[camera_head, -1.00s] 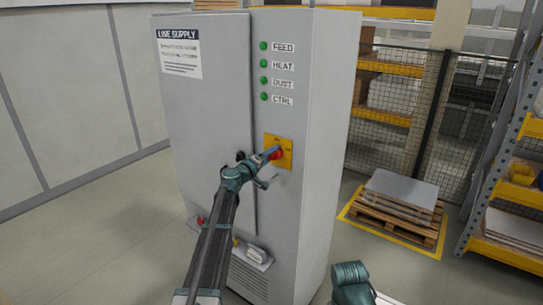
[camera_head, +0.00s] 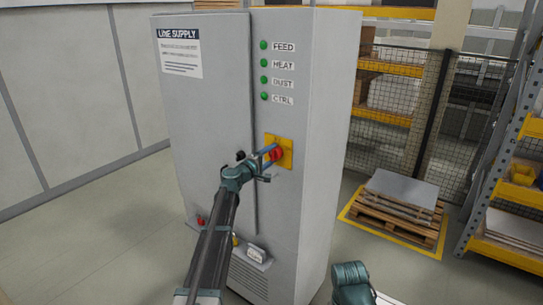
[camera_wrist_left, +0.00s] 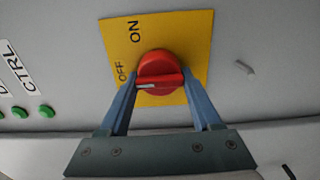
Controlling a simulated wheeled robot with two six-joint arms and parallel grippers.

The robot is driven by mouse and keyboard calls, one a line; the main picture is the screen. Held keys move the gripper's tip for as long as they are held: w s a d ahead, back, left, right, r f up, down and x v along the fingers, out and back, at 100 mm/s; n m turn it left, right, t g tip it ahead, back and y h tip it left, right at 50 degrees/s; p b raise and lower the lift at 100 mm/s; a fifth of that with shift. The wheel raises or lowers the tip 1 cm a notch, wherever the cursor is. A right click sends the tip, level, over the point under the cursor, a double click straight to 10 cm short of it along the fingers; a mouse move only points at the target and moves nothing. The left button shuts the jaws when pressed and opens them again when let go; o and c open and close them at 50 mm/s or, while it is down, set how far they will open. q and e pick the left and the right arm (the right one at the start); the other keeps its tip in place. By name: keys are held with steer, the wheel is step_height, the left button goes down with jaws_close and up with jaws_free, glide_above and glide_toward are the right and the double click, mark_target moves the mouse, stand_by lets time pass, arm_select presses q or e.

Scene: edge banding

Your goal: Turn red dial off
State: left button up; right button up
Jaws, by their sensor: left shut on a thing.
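The red dial (camera_head: 278,153) sits on a yellow plate (camera_head: 286,143) on the grey cabinet's narrow face. In the left wrist view the dial (camera_wrist_left: 160,66) has a bar handle lying nearly level, its white mark at the left end, near the OFF lettering (camera_wrist_left: 124,71). The ON lettering (camera_wrist_left: 135,31) is higher up the plate. My left gripper (camera_head: 270,154) is shut on the dial; its blue fingers show on both sides of the handle in the left wrist view (camera_wrist_left: 158,82). My right gripper is not in view; only part of that arm shows at the bottom.
Several green lights (camera_head: 264,62), labelled FEED, HEAT, DUST and CTRL, are lit above the dial. A small ledge (camera_head: 252,258) juts from the cabinet lower down. A loaded pallet (camera_head: 398,208) and shelving (camera_head: 505,190) stand to the right.

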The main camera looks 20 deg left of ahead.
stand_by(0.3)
arm_select(q)
steer(key=o, duration=1.4)
steer(key=shift+c, duration=0.2)
steer(key=v, duration=1.4)
steer(key=shift+w, duration=0.1)
